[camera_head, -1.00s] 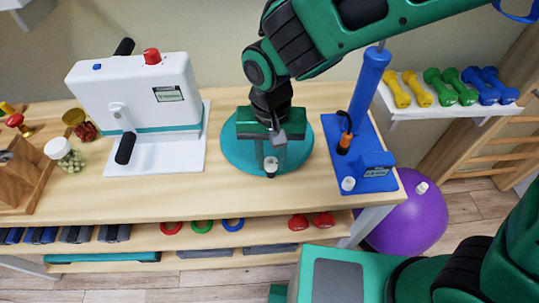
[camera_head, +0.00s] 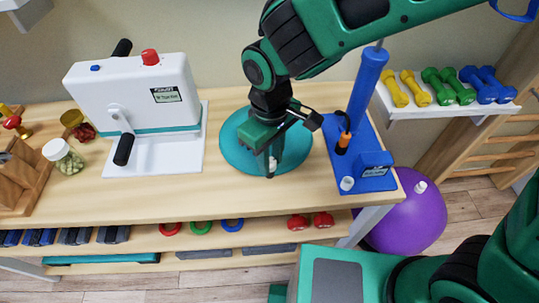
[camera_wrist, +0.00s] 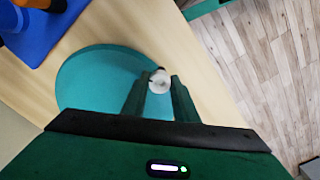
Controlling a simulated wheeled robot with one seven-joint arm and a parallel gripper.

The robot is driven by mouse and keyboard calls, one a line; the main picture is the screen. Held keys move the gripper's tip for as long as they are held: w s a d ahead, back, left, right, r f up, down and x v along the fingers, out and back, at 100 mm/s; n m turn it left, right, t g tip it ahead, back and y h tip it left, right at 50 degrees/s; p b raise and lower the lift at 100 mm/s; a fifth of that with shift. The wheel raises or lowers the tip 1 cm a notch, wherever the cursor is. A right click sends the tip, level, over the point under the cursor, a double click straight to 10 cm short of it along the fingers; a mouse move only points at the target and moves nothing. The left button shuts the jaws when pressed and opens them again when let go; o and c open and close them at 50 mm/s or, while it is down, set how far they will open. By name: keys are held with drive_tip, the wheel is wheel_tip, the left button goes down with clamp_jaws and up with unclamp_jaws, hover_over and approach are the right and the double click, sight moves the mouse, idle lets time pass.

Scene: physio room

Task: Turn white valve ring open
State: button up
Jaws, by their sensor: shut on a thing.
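The teal round cushion (camera_head: 236,153) lies on the wooden tabletop. The small white valve ring (camera_wrist: 159,80) is at the cushion's front edge, and in the head view a bit of it (camera_head: 273,168) shows between my fingers. My gripper (camera_head: 270,160) points down over this edge. In the wrist view my gripper's fingers (camera_wrist: 158,88) stand on both sides of the ring, shut on it. The fingers hide most of the ring in the head view, and how far it is turned cannot be told.
A blue pump stand (camera_head: 369,171) is close right of the cushion. A white pedal machine (camera_head: 136,98) stands to the left, with a jar (camera_head: 66,157) beyond it. Dumbbells (camera_head: 446,88) sit on a side shelf, and a purple ball (camera_head: 412,220) is on the floor. The table front is clear.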

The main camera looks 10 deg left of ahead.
drive_tip(key=shift+w+n, duration=0.1)
drive_tip(key=shift+n, duration=0.6)
drive_tip(key=o, duration=1)
drive_tip(key=shift+r, duration=4.05)
